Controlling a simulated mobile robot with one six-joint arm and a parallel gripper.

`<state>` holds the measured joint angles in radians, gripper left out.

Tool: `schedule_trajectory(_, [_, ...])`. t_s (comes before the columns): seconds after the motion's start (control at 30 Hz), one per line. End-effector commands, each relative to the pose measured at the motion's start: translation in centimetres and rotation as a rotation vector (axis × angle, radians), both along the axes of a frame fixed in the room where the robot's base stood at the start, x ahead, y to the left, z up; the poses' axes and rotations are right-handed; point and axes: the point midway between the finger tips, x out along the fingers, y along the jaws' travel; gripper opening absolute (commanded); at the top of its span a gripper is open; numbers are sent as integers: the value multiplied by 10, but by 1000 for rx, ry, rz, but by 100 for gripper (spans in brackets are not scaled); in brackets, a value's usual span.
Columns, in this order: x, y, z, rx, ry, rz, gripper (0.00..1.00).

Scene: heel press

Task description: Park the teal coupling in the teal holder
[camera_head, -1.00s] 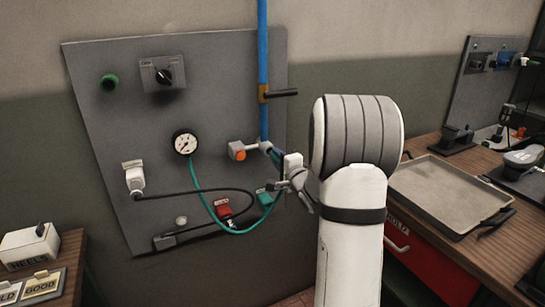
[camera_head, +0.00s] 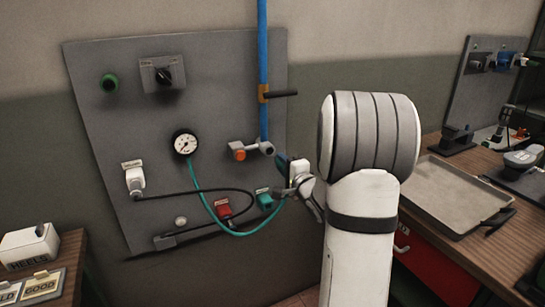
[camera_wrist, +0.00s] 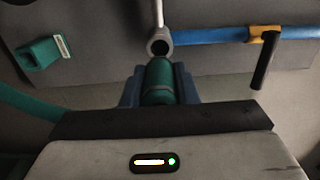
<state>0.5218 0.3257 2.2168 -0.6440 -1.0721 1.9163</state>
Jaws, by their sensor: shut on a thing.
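The teal coupling (camera_wrist: 158,80) is between the two blue-grey fingers of my gripper (camera_wrist: 158,88), which is shut on it. In the head view my gripper (camera_head: 283,165) is to the right of and below the grey socket (camera_head: 266,148). There the coupling itself is hard to make out. In the wrist view the socket's open bore (camera_wrist: 159,46) lies just ahead of the coupling's tip, apart from it as far as I can tell. The teal holder (camera_head: 264,199) is on the panel below the gripper. It also shows in the wrist view (camera_wrist: 42,53), upper left, with its dark opening empty.
A teal hose (camera_head: 240,233) loops from the gauge (camera_head: 185,143) toward my gripper. A red holder (camera_head: 223,209) sits left of the teal one, with a black cable above it. A blue pipe with a valve handle (camera_head: 284,93) runs above the socket.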

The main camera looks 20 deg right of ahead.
Motion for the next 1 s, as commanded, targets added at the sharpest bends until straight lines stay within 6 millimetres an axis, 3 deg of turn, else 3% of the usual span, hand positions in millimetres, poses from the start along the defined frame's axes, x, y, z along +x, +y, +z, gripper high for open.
schedule_trajectory(0.47, [-5,0,-1,0,0,0,0])
schedule_trajectory(1.0, [-4,0,-45,0,0,1,0])
